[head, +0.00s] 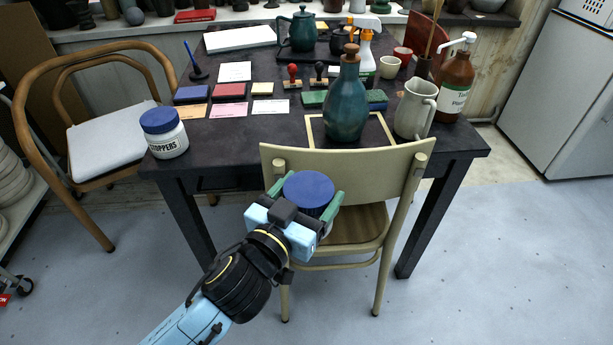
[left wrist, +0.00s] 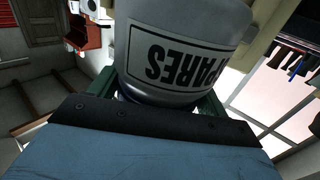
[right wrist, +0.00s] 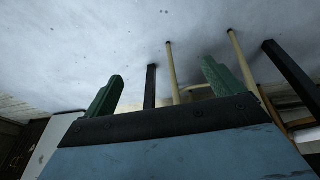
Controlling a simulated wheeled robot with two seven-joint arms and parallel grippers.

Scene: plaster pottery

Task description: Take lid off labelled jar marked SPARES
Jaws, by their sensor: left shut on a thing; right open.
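The SPARES jar is a grey-white jar with a blue lid (head: 308,190). My left gripper (head: 304,197) is shut on it near the lid and holds it off the table, in front of the chair. The left wrist view shows the jar body (left wrist: 172,30) close up, with its label upside down and the first letter partly cut off. The lid sits on top of the jar; whether the fingers press on the lid or just below it is hidden. My right gripper (right wrist: 160,92) is open and empty in the right wrist view, and it is outside the head view.
A similar STOPPERS jar (head: 164,134) stands at the dark table's (head: 260,150) left corner. A cream chair (head: 345,175) stands before the table. A teal bottle (head: 346,100), a pitcher (head: 413,110) and a brown pump bottle (head: 455,85) crowd the right side.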

